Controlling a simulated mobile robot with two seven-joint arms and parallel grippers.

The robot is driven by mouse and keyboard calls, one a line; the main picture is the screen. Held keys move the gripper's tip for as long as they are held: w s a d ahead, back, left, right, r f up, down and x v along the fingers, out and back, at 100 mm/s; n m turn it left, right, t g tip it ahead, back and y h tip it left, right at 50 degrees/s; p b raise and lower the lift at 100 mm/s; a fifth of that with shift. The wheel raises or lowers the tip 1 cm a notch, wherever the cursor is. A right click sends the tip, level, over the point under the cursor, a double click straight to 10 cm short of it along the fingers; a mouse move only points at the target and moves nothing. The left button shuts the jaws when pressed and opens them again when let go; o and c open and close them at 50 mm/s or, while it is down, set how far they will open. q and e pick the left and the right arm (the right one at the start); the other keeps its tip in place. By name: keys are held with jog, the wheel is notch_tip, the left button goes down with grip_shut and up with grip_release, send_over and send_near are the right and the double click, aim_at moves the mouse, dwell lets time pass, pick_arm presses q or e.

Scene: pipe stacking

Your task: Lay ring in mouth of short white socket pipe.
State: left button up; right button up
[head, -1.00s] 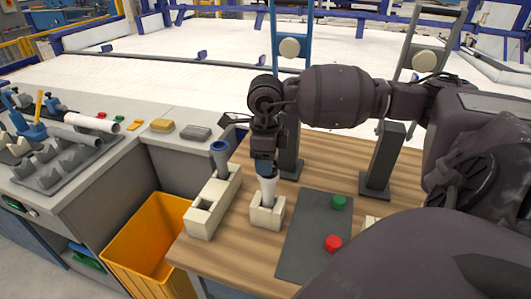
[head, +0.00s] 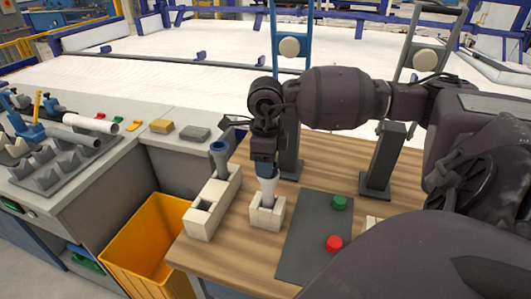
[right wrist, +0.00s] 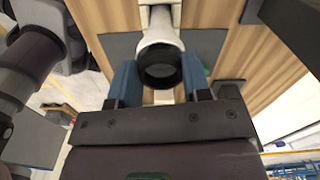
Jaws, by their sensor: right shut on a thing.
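The short white socket pipe (head: 269,190) stands upright in a cream block (head: 267,212) on the wooden table. My right gripper (head: 264,172) points down at its top end. In the right wrist view the two blue fingers of this gripper (right wrist: 159,72) are shut on a black ring (right wrist: 160,66), one on each side. The ring is at the mouth of the white pipe (right wrist: 160,28), whose body runs away behind it. I cannot tell whether the ring sits in the mouth or just above it. My left gripper is not in view.
A longer cream block (head: 214,203) with a blue-topped pipe (head: 220,158) stands close to the left. A dark mat (head: 312,245) with a green cap (head: 340,202) and a red cap (head: 334,243) lies to the right. Dark posts (head: 382,165) stand behind. A yellow bin (head: 150,250) is beside the table.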

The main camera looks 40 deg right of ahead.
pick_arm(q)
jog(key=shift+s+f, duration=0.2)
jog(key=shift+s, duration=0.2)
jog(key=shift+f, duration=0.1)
pick_arm(e)
jog(key=shift+f, duration=0.1)
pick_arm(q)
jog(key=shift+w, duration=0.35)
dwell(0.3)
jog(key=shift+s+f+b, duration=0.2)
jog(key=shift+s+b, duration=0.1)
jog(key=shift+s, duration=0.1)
pick_arm(e)
jog(key=shift+f, duration=0.1)
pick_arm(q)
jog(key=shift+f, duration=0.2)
pick_arm(e)
jog(key=shift+f, duration=0.1)
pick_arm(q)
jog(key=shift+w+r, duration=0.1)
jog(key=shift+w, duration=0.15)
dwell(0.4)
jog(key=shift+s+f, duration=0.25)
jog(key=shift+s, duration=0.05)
pick_arm(e)
jog(key=shift+f, duration=0.2)
jog(key=o, duration=1)
